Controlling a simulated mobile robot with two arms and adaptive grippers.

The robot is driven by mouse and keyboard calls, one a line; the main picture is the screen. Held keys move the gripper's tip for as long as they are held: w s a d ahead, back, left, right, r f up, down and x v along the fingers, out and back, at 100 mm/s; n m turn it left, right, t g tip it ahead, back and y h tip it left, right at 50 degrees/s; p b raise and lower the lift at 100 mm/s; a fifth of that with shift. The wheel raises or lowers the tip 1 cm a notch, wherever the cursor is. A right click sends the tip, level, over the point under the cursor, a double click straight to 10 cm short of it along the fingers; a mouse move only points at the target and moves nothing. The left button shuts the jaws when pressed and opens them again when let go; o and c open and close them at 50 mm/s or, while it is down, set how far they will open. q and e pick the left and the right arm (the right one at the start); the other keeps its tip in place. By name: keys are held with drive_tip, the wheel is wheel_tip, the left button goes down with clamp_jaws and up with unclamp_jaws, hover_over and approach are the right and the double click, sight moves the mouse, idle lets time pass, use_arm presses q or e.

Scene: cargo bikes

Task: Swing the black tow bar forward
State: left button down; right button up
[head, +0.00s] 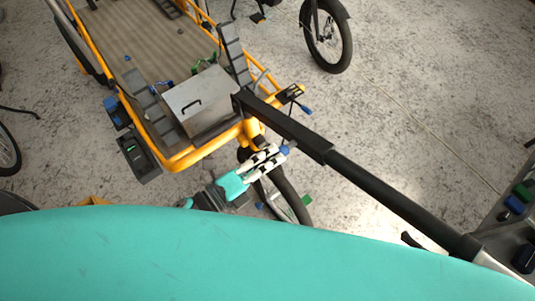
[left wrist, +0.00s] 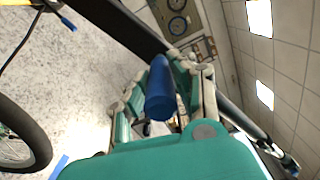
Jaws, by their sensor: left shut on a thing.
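The black tow bar (head: 385,190) runs from the front end of the orange cargo bike (head: 185,158) diagonally down to the right in the head view. In the left wrist view the tow bar (left wrist: 118,25) crosses the upper left. My left gripper (head: 276,157) is just below the bar, beside the front wheel. Its fingers are shut on a blue handle (left wrist: 160,92), seen between them in the left wrist view. The handle's far end points towards the bar, but I cannot tell where it joins. My right gripper is not in view.
A grey metal box (head: 205,100) sits on the bike's wooden bed. The front wheel (head: 285,195) is close to my left gripper. Another bike's wheel (head: 327,40) stands at the top. A dark bench with coloured blocks (head: 515,204) is at right.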

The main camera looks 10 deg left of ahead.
use_arm(q)
drive_tip(key=shift+f, duration=0.1)
drive_tip(key=c, duration=1.1)
unclamp_jaws()
drive_tip(key=v, duration=1.2)
